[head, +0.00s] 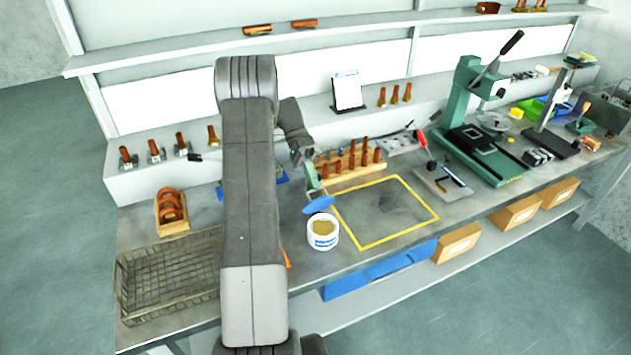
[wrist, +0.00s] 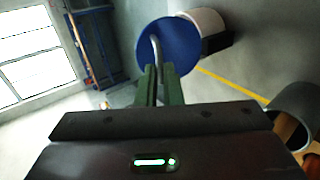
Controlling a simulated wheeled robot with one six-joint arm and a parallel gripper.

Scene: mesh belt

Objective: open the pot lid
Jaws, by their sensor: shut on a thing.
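The pot (head: 323,241) is a white tub with blue marking, standing on the bench near its front edge. Its top is uncovered and a tan content shows inside. The blue round lid (head: 319,205) is off the rim, tilted, just behind and above the pot. My gripper (head: 312,187) is over the lid. In the wrist view, the green fingers of my gripper (wrist: 159,74) are shut on the grey handle of the lid (wrist: 180,45). The white pot (wrist: 207,20) shows partly behind the lid there.
A yellow-outlined area (head: 410,219) lies free right of the pot. A wooden rack (head: 352,172) with brown-handled tools stands behind it. A wire basket (head: 165,280) and a wooden box of brown rings (head: 172,221) are at left. A green press (head: 468,85) stands at right.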

